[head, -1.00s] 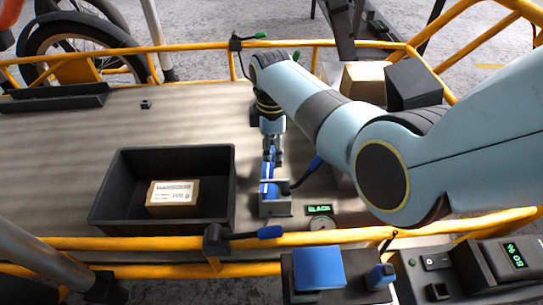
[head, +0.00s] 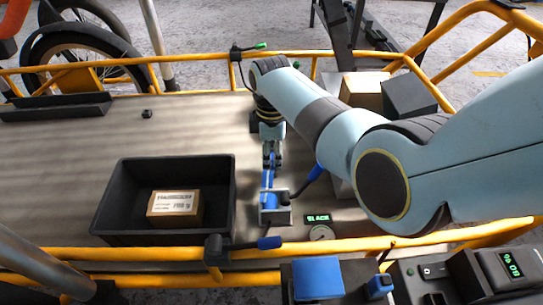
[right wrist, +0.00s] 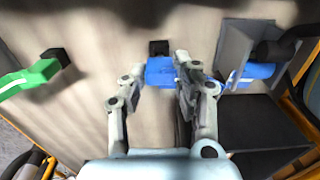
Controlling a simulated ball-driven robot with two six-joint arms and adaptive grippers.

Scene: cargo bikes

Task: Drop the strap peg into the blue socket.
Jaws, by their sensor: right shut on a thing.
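My right gripper (head: 271,160) points down over the cargo deck and is shut on a small blue piece, which I take for the strap peg. In the right wrist view, this blue piece (right wrist: 160,71) shows between and behind the fingertips. Just nearer in the head view, a grey bracket (head: 275,216) stands on the deck with blue parts (head: 268,185) beside it. The bracket also shows in the right wrist view (right wrist: 235,45). I cannot tell which blue part is the socket, or whether the peg touches it. My left gripper is not in view.
A black bin (head: 107,205) holding a cardboard box (head: 174,207) stands left of the bracket. Boxes (head: 362,92) stand at the far right. The deck (head: 190,125) behind the bin is mostly clear.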

